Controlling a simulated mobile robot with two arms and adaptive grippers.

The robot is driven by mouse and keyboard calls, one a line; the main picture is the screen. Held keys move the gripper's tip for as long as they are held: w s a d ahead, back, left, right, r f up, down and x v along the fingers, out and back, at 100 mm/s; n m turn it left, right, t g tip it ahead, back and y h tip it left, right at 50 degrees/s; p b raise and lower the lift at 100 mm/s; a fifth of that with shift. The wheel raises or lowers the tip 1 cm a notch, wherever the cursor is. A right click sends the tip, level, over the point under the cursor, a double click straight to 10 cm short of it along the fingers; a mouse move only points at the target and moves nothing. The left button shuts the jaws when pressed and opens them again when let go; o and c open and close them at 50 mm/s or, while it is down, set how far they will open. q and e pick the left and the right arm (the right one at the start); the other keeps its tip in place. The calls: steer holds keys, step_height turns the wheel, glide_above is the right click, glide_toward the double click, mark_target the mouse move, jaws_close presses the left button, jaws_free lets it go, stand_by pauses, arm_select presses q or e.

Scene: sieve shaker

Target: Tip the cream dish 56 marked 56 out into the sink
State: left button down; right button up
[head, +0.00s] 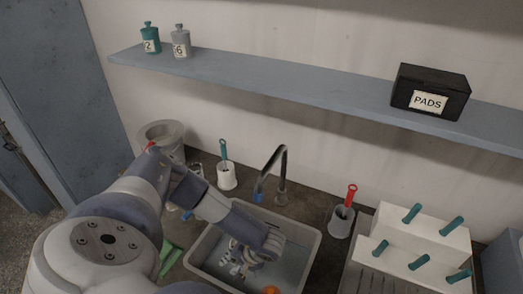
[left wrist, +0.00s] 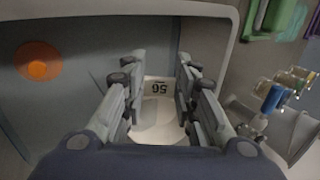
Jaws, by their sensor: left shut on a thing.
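The cream dish 56 (left wrist: 160,125) is between the fingers of my left gripper (left wrist: 158,95) in the left wrist view, with its "56" label upside down. The fingers are shut on it. In the head view my left gripper (head: 248,262) is over and inside the outline of the grey sink (head: 309,250). The dish cannot be made out there, behind the gripper. I cannot tell how far the dish is tilted or what it holds. An orange round spot (left wrist: 38,62) shows on the sink floor. My right gripper is out of view.
A dark tap (head: 273,160) arches over the sink's back edge. A grey holder with a red-handled tool (head: 341,220) and a white rack with teal pegs (head: 425,240) stand to the right. A white brush holder (head: 227,177) stands behind. A green item (head: 170,260) lies left of the sink.

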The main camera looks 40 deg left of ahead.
arm_select(q)
steer(key=shift+w+d+r+y, duration=0.1)
steer(key=shift+w+d+y, duration=0.1)
steer(key=shift+d, duration=0.15)
steer(key=shift+w+d+r+y, duration=0.1)
steer(key=shift+d+y, duration=0.1)
steer(key=shift+d, duration=0.1)
steer(key=shift+d+r+g+y+b, duration=0.15)
steer(key=shift+d+g+y+b, duration=0.3)
steer(key=shift+y+b, duration=0.4)
stand_by(0.8)
steer(key=shift+w+d+r+y+b, duration=0.15)
steer(key=shift+d+y+b, duration=0.1)
steer(key=shift+y+b, duration=0.3)
stand_by(0.4)
steer(key=shift+w+d+g+y+b, duration=0.1)
steer(key=shift+d+g+y+b, duration=0.15)
steer(key=shift+y+b, duration=0.35)
steer(key=shift+d+g+y+b, duration=0.1)
steer(key=shift+g+y+b, duration=0.1)
steer(key=shift+y+b, duration=0.35)
stand_by(0.6)
steer(key=shift+d+r, duration=0.1)
